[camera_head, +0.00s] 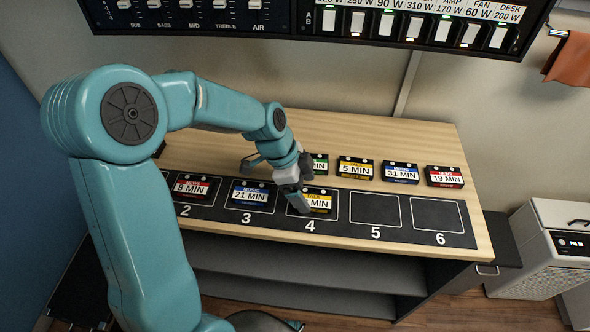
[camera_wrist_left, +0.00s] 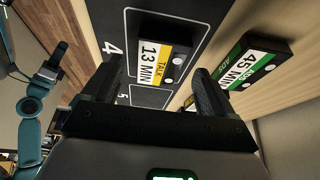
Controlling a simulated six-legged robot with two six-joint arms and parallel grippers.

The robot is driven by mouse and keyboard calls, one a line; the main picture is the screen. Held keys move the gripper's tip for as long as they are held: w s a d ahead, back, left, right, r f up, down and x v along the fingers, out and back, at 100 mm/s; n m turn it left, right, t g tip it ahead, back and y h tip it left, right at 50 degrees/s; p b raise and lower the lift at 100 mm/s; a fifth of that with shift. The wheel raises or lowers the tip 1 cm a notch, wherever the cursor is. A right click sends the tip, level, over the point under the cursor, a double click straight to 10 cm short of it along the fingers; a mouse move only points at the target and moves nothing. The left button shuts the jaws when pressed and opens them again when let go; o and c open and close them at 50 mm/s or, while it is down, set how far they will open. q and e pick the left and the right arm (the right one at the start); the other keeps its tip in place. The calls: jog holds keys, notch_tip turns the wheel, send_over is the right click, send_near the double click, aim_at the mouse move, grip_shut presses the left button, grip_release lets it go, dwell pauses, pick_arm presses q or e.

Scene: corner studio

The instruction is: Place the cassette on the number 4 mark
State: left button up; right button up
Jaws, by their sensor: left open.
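A black cassette with a yellow label, reading 13 MIN TALK in the left wrist view (camera_wrist_left: 165,62), lies flat within the outlined number 4 mark (camera_head: 291,211) on the black strip. In the head view this cassette (camera_head: 321,202) is partly covered by my left gripper (camera_head: 277,181). My left gripper is open above the strip. Its two fingers (camera_wrist_left: 158,88) stand apart in the wrist view, with the cassette showing in the gap beyond them. No grip on it shows. A teal arm of mine is at the left of the wrist view; its jaws are too small to read.
Marks 2 and 3 hold a red 8 MIN cassette (camera_head: 193,188) and a blue 21 MIN cassette (camera_head: 251,194). Marks 5 (camera_head: 376,211) and 6 (camera_head: 437,215) are empty. Behind stand green (camera_head: 320,163), yellow 5 MIN (camera_head: 356,168), blue 31 MIN (camera_head: 401,173) and red 19 MIN (camera_head: 444,177) cassettes.

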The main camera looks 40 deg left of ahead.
pick_arm(q)
jog(key=v, duration=1)
jog(key=shift+s+f, duration=0.1)
